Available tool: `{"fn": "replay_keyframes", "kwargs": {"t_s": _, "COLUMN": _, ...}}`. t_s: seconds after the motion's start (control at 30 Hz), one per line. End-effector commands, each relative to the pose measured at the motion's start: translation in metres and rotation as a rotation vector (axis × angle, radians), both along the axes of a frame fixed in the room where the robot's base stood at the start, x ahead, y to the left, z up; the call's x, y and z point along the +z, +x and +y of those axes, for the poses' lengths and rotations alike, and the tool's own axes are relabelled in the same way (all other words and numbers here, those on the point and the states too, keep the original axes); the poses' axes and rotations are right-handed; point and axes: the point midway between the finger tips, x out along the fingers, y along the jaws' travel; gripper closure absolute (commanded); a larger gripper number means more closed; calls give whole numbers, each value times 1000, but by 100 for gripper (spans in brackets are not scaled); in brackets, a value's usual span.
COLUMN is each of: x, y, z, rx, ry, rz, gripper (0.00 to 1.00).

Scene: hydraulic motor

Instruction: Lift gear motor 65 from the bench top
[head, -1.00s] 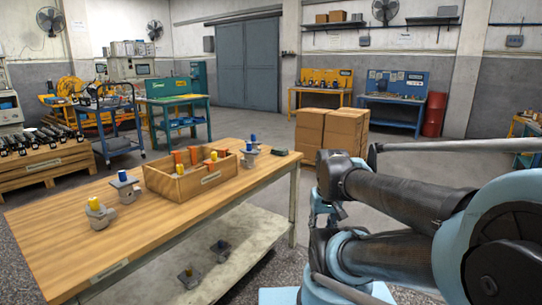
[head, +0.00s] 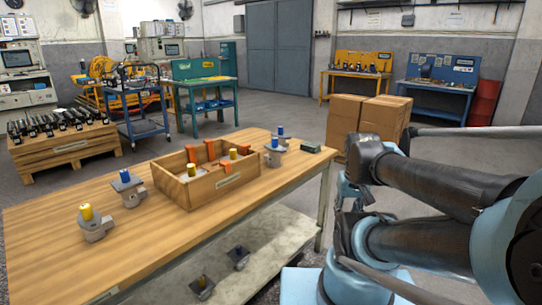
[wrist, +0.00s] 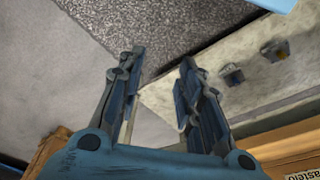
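Several gear motors are on the wooden bench top (head: 135,240); no number 65 is readable. A grey motor with a yellow cap (head: 93,224) stands at the near left. A grey motor with a blue cap (head: 128,188) stands behind it, left of the wooden crate. Another blue-capped motor (head: 274,156) stands right of the crate. My gripper (wrist: 161,58) is open and empty in the wrist view, with floor and the lower shelf beyond its fingers. In the head view my arm is folded at the right, off the bench's right end, and the fingers cannot be made out.
The wooden crate (head: 227,182) holds orange dividers and yellow-capped motors. A dark green object (head: 311,149) lies by the bench's far right corner. Two motors sit on the lower shelf (head: 262,240). Cardboard boxes (head: 345,118) stand behind my arm.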

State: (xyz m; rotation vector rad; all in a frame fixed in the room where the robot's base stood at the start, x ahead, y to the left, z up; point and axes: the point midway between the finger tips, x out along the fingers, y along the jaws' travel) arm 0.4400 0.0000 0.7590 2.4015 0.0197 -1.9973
Motion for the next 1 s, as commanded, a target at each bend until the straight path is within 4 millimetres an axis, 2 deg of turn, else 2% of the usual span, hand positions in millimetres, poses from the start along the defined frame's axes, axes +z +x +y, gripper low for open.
{"fn": "replay_keyframes", "kwargs": {"t_s": 0.2, "x": 0, "y": 0, "z": 0, "rx": 0, "ry": 0, "rz": 0, "gripper": 67}}
{"fn": "replay_keyframes", "kwargs": {"t_s": 0.23, "x": 0, "y": 0, "z": 0, "rx": 0, "ry": 0, "rz": 0, "gripper": 64}}
{"fn": "replay_keyframes", "kwargs": {"t_s": 0.27, "x": 0, "y": 0, "z": 0, "rx": 0, "ry": 0, "rz": 0, "gripper": 58}}
{"fn": "replay_keyframes", "kwargs": {"t_s": 0.3, "x": 3, "y": -4, "z": 0, "rx": 0, "ry": 0, "rz": -7, "gripper": 53}}
{"fn": "replay_keyframes", "kwargs": {"t_s": 0.37, "x": 9, "y": -6, "z": 1, "rx": 1, "ry": -1, "rz": -13, "gripper": 53}}
{"fn": "replay_keyframes", "kwargs": {"t_s": 0.47, "x": 23, "y": 7, "z": 3, "rx": -3, "ry": -3, "rz": -18, "gripper": 53}}
{"fn": "replay_keyframes", "kwargs": {"t_s": 0.57, "x": 47, "y": 30, "z": 9, "rx": -6, "ry": -10, "rz": -27, "gripper": 53}}
{"fn": "replay_keyframes", "kwargs": {"t_s": 0.77, "x": 106, "y": 89, "z": 28, "rx": -25, "ry": -22, "rz": -56, "gripper": 53}}
{"fn": "replay_keyframes", "kwargs": {"t_s": 1.0, "x": 166, "y": 166, "z": 68, "rx": -46, "ry": -27, "rz": -96, "gripper": 53}}
